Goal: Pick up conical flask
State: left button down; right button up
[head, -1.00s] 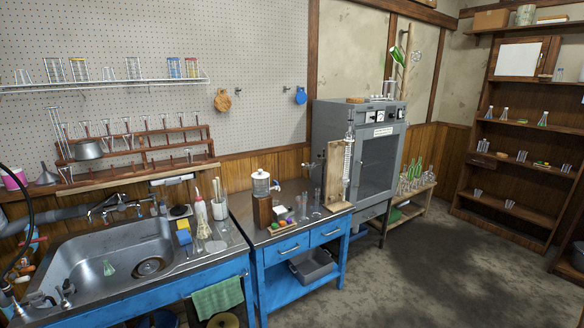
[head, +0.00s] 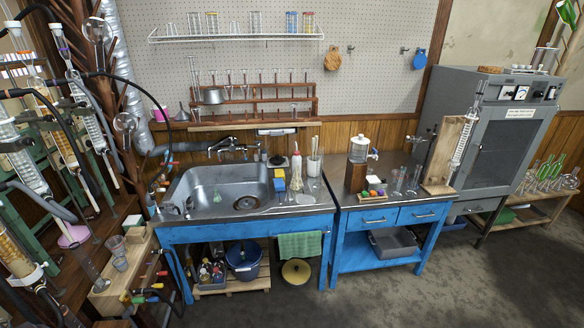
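A small conical flask with green contents (head: 217,196) appears to stand inside the steel sink (head: 190,182). Several clear glass vessels, some with green necks or contents (head: 545,172), stand on the low wooden bench at the far right; they are too small to tell which are conical. Neither of my grippers shows in the head view.
A blue sink bench (head: 330,222) and blue drawer table (head: 396,216) stand along the wall. A grey oven cabinet (head: 508,120) is to the right. A crowded condenser rack fills the left side. The floor in front, toward the right, is clear.

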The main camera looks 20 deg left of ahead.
aim_at(217, 199)
jog(key=u, duration=1.2)
